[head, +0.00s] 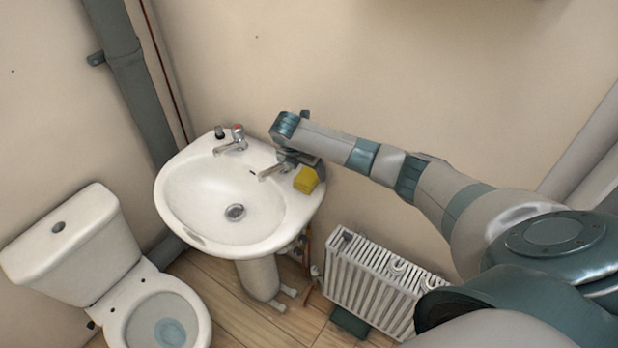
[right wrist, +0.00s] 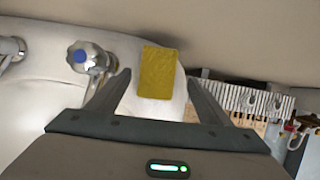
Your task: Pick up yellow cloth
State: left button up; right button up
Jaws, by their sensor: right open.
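The yellow cloth (head: 306,180) is a small folded block on the right back corner of the white sink (head: 187,186). In the right wrist view the cloth (right wrist: 157,72) lies on the sink rim, ahead of and between the spread fingers. My right gripper (head: 296,164) is over the sink's right back corner, close beside the cloth in the head view. In the right wrist view the right gripper (right wrist: 157,84) is open with nothing held. The arm partly hides the gripper in the head view. My left gripper is not in view.
A tap with a blue cap (right wrist: 90,58) stands left of the fingers. Another tap (head: 236,138) is farther left on the sink. The wall is close behind. A white radiator (head: 375,285) stands low at right, and a toilet (head: 75,245) is at left.

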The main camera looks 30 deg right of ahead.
aim_at(310, 172)
jog(key=shift+w+d+f+p, duration=0.25)
jog(key=shift+d+f+p, duration=0.05)
jog(key=shift+f+p, duration=0.15)
jog(key=shift+w+d+f+p, duration=0.2)
jog(key=shift+d+f+p, duration=0.05)
jog(key=shift+f+p, duration=0.2)
jog(key=shift+p+x, duration=0.3)
jog(key=shift+x, duration=1.25)
jog(key=c, duration=1.1)
